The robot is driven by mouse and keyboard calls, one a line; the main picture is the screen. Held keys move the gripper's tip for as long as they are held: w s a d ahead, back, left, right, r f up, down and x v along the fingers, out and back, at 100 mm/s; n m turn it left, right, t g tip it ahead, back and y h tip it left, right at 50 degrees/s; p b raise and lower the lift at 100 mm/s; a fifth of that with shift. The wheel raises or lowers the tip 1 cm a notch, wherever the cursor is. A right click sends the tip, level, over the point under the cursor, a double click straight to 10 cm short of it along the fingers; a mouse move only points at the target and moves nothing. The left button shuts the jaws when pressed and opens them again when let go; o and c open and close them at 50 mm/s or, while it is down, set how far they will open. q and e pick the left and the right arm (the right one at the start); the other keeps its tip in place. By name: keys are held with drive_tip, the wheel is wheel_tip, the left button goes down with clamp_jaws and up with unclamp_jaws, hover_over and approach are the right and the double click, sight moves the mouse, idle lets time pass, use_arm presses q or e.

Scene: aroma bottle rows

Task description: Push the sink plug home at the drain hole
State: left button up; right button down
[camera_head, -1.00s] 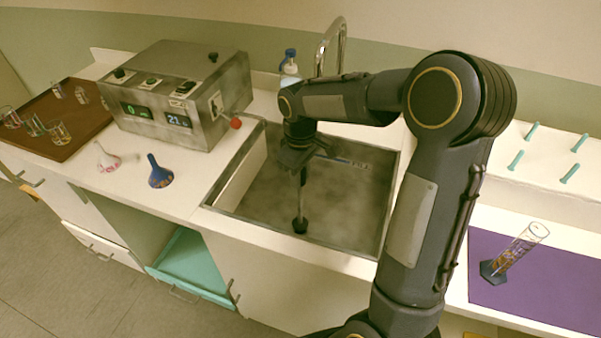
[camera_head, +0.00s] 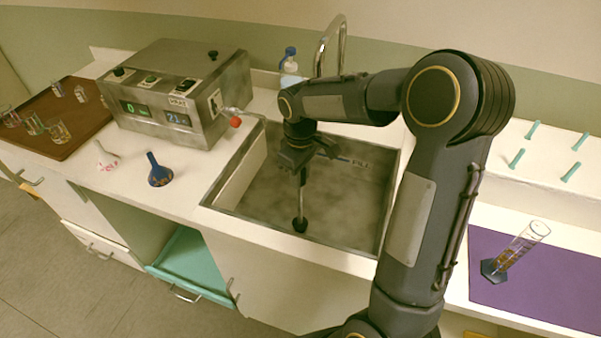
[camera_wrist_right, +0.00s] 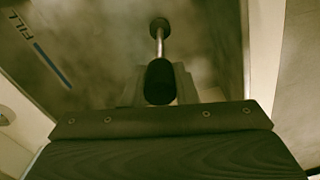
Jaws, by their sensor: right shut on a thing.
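The sink plug is a thin metal rod (camera_head: 301,190) with a dark stopper (camera_head: 300,225) at its lower end. It stands nearly upright in the sink basin (camera_head: 335,225), near the front wall. My right gripper (camera_head: 297,163) is shut on the plug's upper end, above the basin floor. In the right wrist view the dark handle (camera_wrist_right: 160,82) sits between the jaws, and the rod runs to the round stopper (camera_wrist_right: 159,25). The drain hole does not show, and I cannot tell whether the stopper sits in it. My left gripper is not in view.
A tap (camera_head: 328,45) and a bottle (camera_head: 289,66) stand behind the sink.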

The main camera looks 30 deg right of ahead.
drive_tip(key=shift+f+b, duration=0.6)
drive_tip(key=shift+f, duration=0.3)
drive_tip(key=c, duration=1.1)
unclamp_jaws()
wheel_tip(320, 180, up, 8)
drive_tip(key=shift+f, duration=0.1)
drive_tip(key=shift+s, duration=0.2)
drive_tip(key=s+a+m+t+y, duration=0.1)
drive_tip(key=s+a+m+t, duration=0.1)
drive_tip(key=s, duration=0.5)
drive_tip(key=s+a+m+t+y, duration=0.1)
drive_tip(key=s+a+m, duration=0.1)
drive_tip(key=s, duration=0.5)
drive_tip(key=s+a+m+t+y, duration=0.1)
drive_tip(key=s+a+m+t, duration=0.1)
drive_tip(key=s, duration=0.5)
drive_tip(key=shift+s+a+f+m+t+y, duration=0.1)
drive_tip(key=shift+s+a+m+t+y, duration=0.1)
drive_tip(key=shift+a, duration=0.15)
drive_tip(key=shift+s+a+m+t+y, duration=0.1)
drive_tip(key=shift+a+m+y, duration=0.1)
drive_tip(key=shift+a, duration=0.15)
